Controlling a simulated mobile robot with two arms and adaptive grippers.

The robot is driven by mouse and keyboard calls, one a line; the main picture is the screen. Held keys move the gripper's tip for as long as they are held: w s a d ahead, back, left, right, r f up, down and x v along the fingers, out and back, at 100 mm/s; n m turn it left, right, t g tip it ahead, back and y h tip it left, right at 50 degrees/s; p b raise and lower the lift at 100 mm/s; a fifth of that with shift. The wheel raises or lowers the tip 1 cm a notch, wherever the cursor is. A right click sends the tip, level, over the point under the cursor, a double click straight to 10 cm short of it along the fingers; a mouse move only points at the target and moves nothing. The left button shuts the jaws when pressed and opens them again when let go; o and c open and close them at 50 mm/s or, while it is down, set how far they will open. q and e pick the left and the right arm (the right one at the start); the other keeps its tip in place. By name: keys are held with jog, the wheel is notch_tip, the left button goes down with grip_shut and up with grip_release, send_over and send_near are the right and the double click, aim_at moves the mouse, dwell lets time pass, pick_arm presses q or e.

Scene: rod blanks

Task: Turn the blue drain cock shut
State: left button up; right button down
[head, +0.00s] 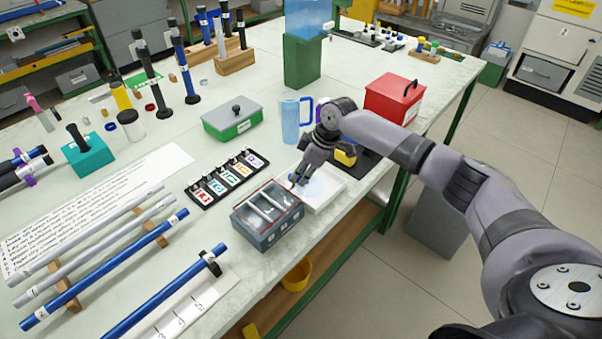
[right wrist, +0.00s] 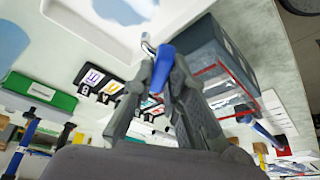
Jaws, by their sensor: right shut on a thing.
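The blue drain cock (right wrist: 161,70) shows in the right wrist view as a blue lever beside a short bent metal spout (right wrist: 149,46). My right gripper (right wrist: 163,78) is shut on the lever, one finger on each side. In the head view my right gripper (head: 298,180) points down over the near-left side of a white tray (head: 328,200), and the cock is mostly hidden by the fingers. A pale blue patch like water (head: 314,187) lies in the tray. I cannot tell how far the cock is turned. My left gripper is not in view.
A grey compartment box (head: 268,235) stands close to the gripper, towards the front edge. A black rack of labelled cards (head: 207,199), a blue jug (head: 290,125), a green-sided box (head: 232,122) and a red box (head: 394,100) stand around. Rods lie at front left.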

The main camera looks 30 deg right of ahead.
jog(key=shift+s+r+m+p, duration=0.1)
jog(key=shift+r+m+p, duration=0.15)
jog(key=shift+p, duration=0.55)
jog(key=m+p, duration=0.2)
jog(key=p, duration=0.1)
jog(key=m+h+p, duration=0.1)
jog(key=p, duration=0.1)
jog(key=shift+s+a+m+t, duration=0.15)
jog(key=shift+a+m+t, duration=0.1)
jog(key=shift+t, duration=0.15)
jog(key=shift+a+f+m+t+h+p, duration=0.15)
jog(key=shift+m+t+h+p, duration=0.2)
jog(key=shift+m+p, duration=0.85)
jog(key=c, duration=1.9)
grip_release()
